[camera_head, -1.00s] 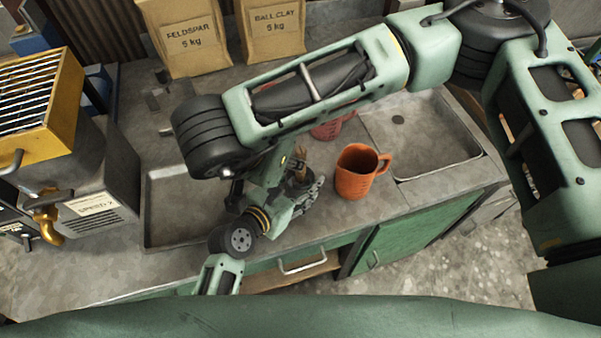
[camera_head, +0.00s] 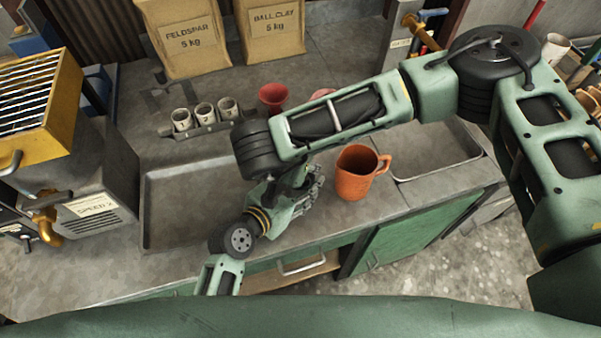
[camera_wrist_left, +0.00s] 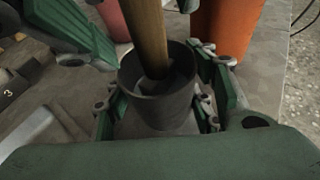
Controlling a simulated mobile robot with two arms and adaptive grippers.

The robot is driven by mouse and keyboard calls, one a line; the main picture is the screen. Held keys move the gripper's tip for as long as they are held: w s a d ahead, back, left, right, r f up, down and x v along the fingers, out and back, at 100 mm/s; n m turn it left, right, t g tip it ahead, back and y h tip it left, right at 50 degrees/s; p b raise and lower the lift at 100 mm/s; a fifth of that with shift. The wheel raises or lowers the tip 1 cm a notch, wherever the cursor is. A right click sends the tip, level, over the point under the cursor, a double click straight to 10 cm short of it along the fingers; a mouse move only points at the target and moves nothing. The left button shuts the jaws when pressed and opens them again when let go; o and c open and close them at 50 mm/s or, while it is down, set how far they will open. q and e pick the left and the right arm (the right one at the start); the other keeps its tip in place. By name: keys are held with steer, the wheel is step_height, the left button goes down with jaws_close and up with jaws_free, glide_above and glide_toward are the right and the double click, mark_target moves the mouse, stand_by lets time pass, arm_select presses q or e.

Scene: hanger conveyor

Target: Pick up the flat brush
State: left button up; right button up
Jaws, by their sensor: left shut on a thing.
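My left gripper (camera_head: 302,198) comes in from the lower left over the bench. In the left wrist view its fingers are around a dark cup (camera_wrist_left: 157,112) and shut on it. A wooden handle (camera_wrist_left: 147,35) stands slightly tilted in this cup. It looks like the brush's handle; its bristle end is hidden inside the cup. In the head view my right forearm covers the cup and handle. Green finger parts at the upper left of the wrist view seem to be my right gripper (camera_wrist_left: 72,32), close to the handle. Its jaw state is unclear.
An orange jug (camera_head: 355,175) stands just right of my left gripper. Three small cups (camera_head: 205,113) stand in a rack behind, beside a red vessel (camera_head: 272,95). A shallow basin (camera_head: 185,215) lies left and a sink (camera_head: 440,160) right. Clay bags (camera_head: 185,40) stand at the back.

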jaws_close()
stand_by(0.3)
step_height(320, 180, up, 10)
steer(key=shift+r, duration=0.1)
stand_by(0.5)
arm_select(q)
steer(key=o, duration=1.4)
